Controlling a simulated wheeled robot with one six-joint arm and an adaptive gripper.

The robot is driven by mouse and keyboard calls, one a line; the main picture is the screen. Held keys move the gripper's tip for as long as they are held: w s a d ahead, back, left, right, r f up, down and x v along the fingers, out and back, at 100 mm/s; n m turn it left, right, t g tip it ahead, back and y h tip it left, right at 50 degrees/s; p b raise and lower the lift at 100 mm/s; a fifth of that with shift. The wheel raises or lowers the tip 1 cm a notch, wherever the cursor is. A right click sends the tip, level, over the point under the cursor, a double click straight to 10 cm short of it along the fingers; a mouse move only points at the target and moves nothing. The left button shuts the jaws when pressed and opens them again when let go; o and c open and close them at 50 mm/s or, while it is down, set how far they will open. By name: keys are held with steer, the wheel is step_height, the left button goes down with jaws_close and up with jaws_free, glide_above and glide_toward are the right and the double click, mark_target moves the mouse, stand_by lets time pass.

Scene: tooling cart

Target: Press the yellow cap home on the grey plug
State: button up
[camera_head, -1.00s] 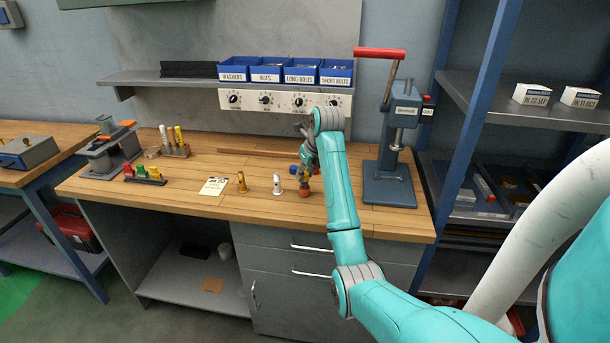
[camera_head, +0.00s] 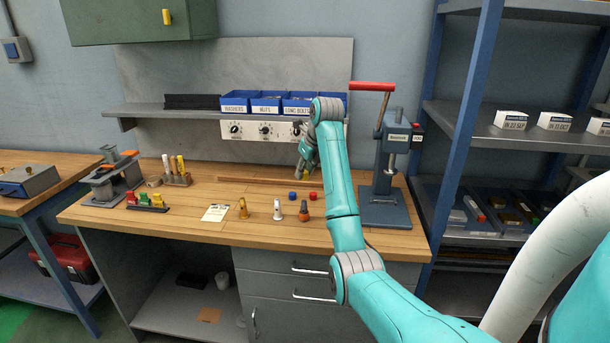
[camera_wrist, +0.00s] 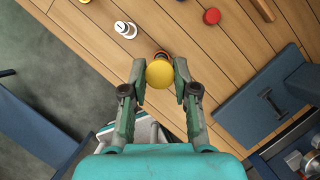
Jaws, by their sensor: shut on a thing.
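My gripper (camera_head: 306,172) is shut on the yellow cap (camera_wrist: 160,73), a round cap held between both fingertips in the wrist view. It is raised above the bench; the arm partly hides it in the head view. An orange-brown plug with a darker top (camera_head: 304,211) stands upright below; the cap partly covers it in the wrist view (camera_wrist: 161,55). A pale white or light grey plug (camera_head: 277,210) stands upright to its left, and also shows in the wrist view (camera_wrist: 125,29). I cannot tell which plug is meant by grey.
A blue cap (camera_head: 292,196) and a red cap (camera_head: 313,196) lie behind the plugs. A blue-grey press (camera_head: 386,190) stands to the right. A paper card (camera_head: 215,212) and a holder of coloured parts (camera_head: 147,205) are left. The bench front is clear.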

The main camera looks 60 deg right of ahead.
mark_target(304, 201)
steer(key=shift+f, duration=5.25)
stand_by(1.1)
stand_by(0.3)
steer(key=o, duration=1.4)
steer(key=shift+c, duration=0.2)
steer(key=shift+r, duration=0.15)
